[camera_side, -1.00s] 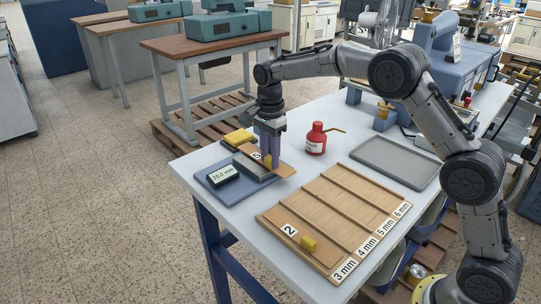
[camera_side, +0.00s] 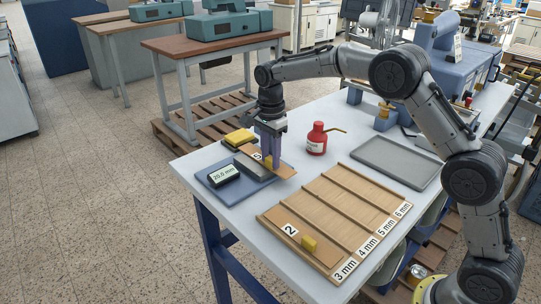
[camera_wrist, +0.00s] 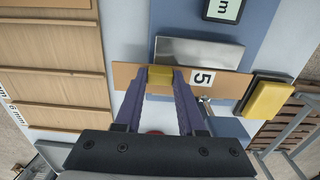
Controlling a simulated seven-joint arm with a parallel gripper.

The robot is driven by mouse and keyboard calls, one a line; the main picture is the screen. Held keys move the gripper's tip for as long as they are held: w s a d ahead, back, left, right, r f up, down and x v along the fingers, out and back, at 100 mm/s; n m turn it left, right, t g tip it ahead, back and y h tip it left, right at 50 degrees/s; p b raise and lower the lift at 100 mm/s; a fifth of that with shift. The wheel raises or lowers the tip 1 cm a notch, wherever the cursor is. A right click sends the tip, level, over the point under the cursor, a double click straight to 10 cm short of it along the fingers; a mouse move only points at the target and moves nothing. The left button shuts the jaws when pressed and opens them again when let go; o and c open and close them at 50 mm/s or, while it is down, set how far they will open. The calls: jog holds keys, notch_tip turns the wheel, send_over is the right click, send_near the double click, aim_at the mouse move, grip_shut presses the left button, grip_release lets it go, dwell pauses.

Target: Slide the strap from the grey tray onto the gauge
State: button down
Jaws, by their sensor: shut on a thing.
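The strap (camera_side: 286,170) is a flat tan strip with a yellow grip block (camera_wrist: 160,76) and a label reading 5. My gripper (camera_side: 270,163) is shut on the yellow block. The gauge (camera_side: 217,192) is a blue base with a "20.0 mm" display (camera_side: 223,175) and a grey metal block (camera_wrist: 198,53). The strap runs alongside the metal block, its labelled end over the blue base and its other end past the base. I cannot tell whether the strap touches the block or base. The grey tray (camera_side: 395,163) is empty at the right.
A wooden rack (camera_side: 335,215) marked 3 to 6 mm holds another strap, labelled 2 (camera_side: 290,230), in its front slot. A red oil can (camera_side: 317,140) stands behind the rack. A yellow-topped pad (camera_side: 239,137) sits behind the gauge.

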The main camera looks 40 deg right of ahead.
jog(key=shift+c, duration=2.1)
grip_release()
